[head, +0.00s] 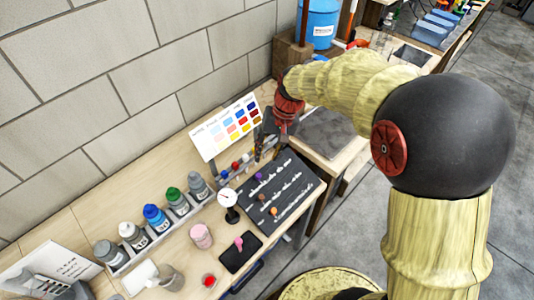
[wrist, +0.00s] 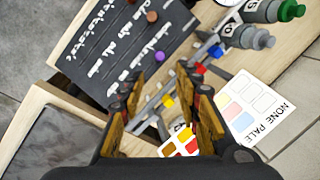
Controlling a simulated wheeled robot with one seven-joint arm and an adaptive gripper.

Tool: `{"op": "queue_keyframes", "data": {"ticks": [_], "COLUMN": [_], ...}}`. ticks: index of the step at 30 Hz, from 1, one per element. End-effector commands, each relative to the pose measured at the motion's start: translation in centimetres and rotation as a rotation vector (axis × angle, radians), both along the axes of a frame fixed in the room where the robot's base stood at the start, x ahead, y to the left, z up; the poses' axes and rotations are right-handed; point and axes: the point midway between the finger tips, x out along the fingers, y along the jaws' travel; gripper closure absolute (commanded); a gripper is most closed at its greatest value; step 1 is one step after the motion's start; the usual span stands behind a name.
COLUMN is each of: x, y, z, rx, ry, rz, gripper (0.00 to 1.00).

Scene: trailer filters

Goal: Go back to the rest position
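My gripper (head: 268,138) is at the far end of the bench in the head view, in front of the colour chart (head: 228,127) and near the far edge of the black board (head: 278,192). In the wrist view my gripper (wrist: 157,82) has its two dark and tan fingers apart, with nothing held between them. The bench and a narrow rail with coloured pieces show in the gap. The chart (wrist: 248,105) is partly hidden behind the right finger. My arm reaches in from the right of the head view.
Several paint bottles (head: 155,218) stand in a row along the wall. A round white dial (head: 229,198), a pink cup (head: 201,236) and a black pad (head: 240,252) are on the bench. A blue bucket (head: 320,22) stands beyond. Grey floor lies to the right.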

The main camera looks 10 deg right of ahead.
Motion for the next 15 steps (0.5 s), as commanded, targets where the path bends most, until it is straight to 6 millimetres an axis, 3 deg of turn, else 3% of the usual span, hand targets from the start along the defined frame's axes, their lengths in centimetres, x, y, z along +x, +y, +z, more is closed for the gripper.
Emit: {"op": "queue_keyframes", "data": {"ticks": [10,15], "x": [-0.3,-3.8], "y": [-0.2,-1.4], "z": [-0.3,-1.2], "rx": [-0.009,-0.052], "ry": [0.004,0.04], "rz": [0.006,0.037], "gripper": [0.67,0.67]}}
